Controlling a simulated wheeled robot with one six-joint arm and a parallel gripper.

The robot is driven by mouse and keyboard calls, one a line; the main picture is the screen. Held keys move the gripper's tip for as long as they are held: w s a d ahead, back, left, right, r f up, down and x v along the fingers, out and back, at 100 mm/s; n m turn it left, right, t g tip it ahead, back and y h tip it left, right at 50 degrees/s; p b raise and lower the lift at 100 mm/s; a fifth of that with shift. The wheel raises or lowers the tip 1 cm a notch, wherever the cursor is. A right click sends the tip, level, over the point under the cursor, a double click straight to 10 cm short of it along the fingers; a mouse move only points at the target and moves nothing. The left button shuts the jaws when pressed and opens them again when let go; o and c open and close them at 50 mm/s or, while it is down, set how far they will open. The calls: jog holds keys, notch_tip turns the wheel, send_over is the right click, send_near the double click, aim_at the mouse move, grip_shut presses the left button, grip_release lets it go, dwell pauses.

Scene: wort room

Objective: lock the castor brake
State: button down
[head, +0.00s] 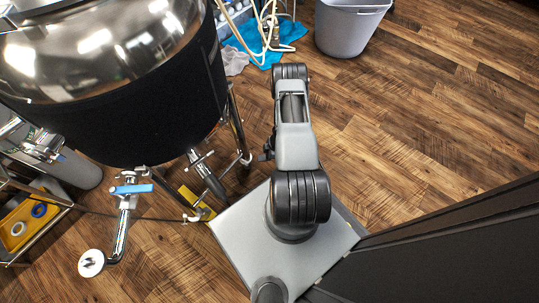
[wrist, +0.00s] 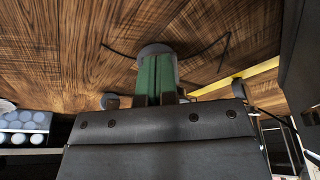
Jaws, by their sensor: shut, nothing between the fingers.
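The big steel vessel with a dark jacket (head: 120,95) stands at the left in the head view, on metal legs (head: 237,125). No castor or brake lever can be clearly made out in either view. My gripper (wrist: 156,62) shows in the wrist view as two green fingers side by side, shut and empty, low over the wooden floor. A grey rounded shape (wrist: 154,48) lies just beyond the fingertips; I cannot tell what it is. In the head view my arm hides the gripper.
A yellow strip (wrist: 240,77) lies right of my fingers. A thin dark hose (wrist: 118,51) crosses the floor. A blue-handled valve (head: 132,189) juts from the vessel. A grey bucket (head: 348,28) stands at the back. Floor at the right is clear.

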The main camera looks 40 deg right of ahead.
jog(key=shift+d+f+b, duration=0.15)
jog(key=shift+f+b, duration=0.2)
jog(key=shift+f, duration=0.25)
jog(key=shift+r, duration=0.15)
jog(key=shift+r+p, duration=0.65)
jog(key=s+d+r+p, duration=0.4)
jog(key=d+r+p, duration=0.3)
jog(key=r, duration=0.3)
jog(key=shift+s+d+r, duration=0.25)
jog(key=shift+s, duration=0.05)
jog(key=shift+r, duration=0.1)
